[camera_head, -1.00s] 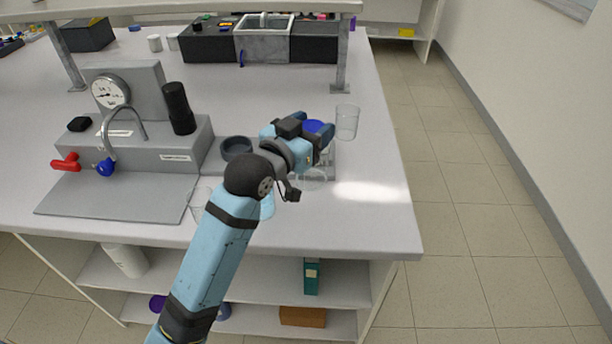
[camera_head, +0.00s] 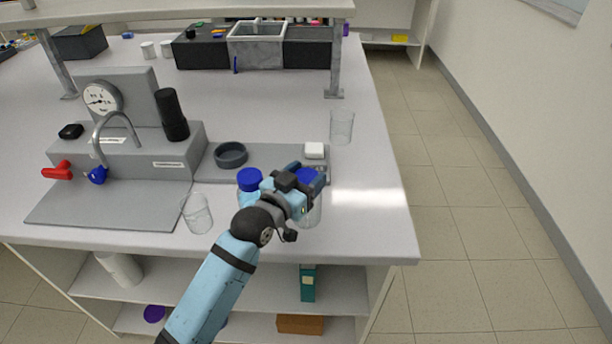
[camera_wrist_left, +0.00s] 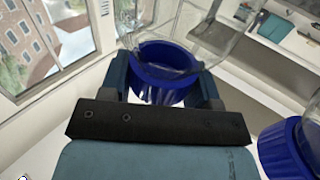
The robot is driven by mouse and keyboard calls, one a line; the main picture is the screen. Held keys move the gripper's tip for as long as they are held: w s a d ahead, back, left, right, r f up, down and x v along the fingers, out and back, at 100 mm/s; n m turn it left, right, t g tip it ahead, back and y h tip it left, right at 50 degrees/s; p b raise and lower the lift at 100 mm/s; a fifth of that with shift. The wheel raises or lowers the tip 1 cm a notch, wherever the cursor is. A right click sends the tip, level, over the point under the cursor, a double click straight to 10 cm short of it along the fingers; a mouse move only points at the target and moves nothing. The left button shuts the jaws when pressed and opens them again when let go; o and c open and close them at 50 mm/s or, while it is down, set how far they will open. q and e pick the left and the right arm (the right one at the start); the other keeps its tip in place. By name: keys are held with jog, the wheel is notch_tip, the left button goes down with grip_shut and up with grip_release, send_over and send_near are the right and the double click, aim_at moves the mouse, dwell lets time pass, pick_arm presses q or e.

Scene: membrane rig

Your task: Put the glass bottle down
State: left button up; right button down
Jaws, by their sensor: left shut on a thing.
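My left gripper (camera_head: 312,178) is shut on the glass bottle (camera_head: 313,214) at its blue cap, near the front right of the bench. The clear body hangs upright below the fingers, partly hidden by them. I cannot tell whether its base touches the bench. In the left wrist view the blue cap (camera_wrist_left: 160,72) sits between the two fingers. A second blue-capped bottle (camera_head: 250,180) stands just left of the gripper, its body mostly hidden by my arm. Its cap shows at the right edge of the left wrist view (camera_wrist_left: 288,150). My right gripper is not in view.
A clear beaker (camera_head: 197,214) stands left of my arm, another (camera_head: 342,127) behind the gripper. The rig (camera_head: 150,145) stands left. Bench (camera_head: 370,215) is clear at right.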

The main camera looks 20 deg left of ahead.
pick_arm(q)
jog(key=shift+f, duration=0.1)
jog(key=o, duration=1)
jog(key=shift+o, duration=0.2)
jog(key=v, duration=1.2)
jog(key=shift+b, duration=0.35)
